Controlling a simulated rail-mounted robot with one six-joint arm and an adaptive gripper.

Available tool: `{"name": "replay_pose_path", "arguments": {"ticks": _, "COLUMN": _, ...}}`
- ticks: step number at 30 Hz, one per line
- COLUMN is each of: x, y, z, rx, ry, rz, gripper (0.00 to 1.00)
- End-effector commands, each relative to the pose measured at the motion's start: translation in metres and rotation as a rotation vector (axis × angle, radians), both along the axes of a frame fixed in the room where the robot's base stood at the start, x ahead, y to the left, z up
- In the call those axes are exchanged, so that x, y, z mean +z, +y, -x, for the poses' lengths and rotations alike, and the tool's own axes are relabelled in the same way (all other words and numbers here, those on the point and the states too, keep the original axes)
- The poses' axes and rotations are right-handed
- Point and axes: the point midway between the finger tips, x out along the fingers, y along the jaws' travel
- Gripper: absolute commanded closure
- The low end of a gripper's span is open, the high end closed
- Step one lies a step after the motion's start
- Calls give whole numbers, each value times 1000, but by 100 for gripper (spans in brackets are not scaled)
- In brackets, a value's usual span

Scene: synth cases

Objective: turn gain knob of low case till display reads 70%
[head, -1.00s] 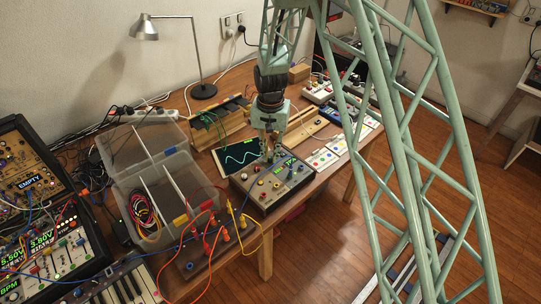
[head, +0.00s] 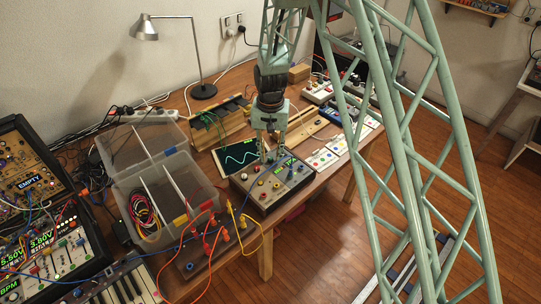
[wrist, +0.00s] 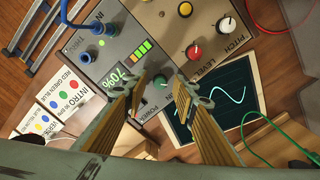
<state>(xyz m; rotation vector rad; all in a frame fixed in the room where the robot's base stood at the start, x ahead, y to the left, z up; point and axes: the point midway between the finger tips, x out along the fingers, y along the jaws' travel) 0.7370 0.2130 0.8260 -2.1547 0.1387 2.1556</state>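The low case (head: 262,201) stands on the bench in front of the tablet. Its small green display (wrist: 117,78) reads 70% in the wrist view, with a green and yellow bar meter (wrist: 141,50) beside it. My gripper (wrist: 164,78) is open, with one finger on each side of this knob and visible gaps between. In the head view my gripper (head: 273,157) is over the far side of the case, and its fingers partly hide the panel there.
Red, white and yellow knobs (wrist: 228,24) stand on the same panel. Blue plugs (wrist: 97,27) with a cable sit at its other end. A tablet (wrist: 232,93) showing a wave lies beside the case. A clear organiser box (head: 160,190) and cables are to the left.

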Motion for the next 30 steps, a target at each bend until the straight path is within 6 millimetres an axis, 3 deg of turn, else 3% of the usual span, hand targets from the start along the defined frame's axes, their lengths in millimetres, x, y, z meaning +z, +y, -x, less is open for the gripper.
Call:
{"name": "replay_pose_path", "arguments": {"ticks": 11, "x": 21, "y": 0, "z": -1, "rx": 0, "ry": -2, "rz": -1, "gripper": 74}}
{"name": "replay_pose_path", "arguments": {"ticks": 30, "x": 97, "y": 0, "z": -1, "rx": 0, "ry": -2, "rz": -1, "gripper": 74}}
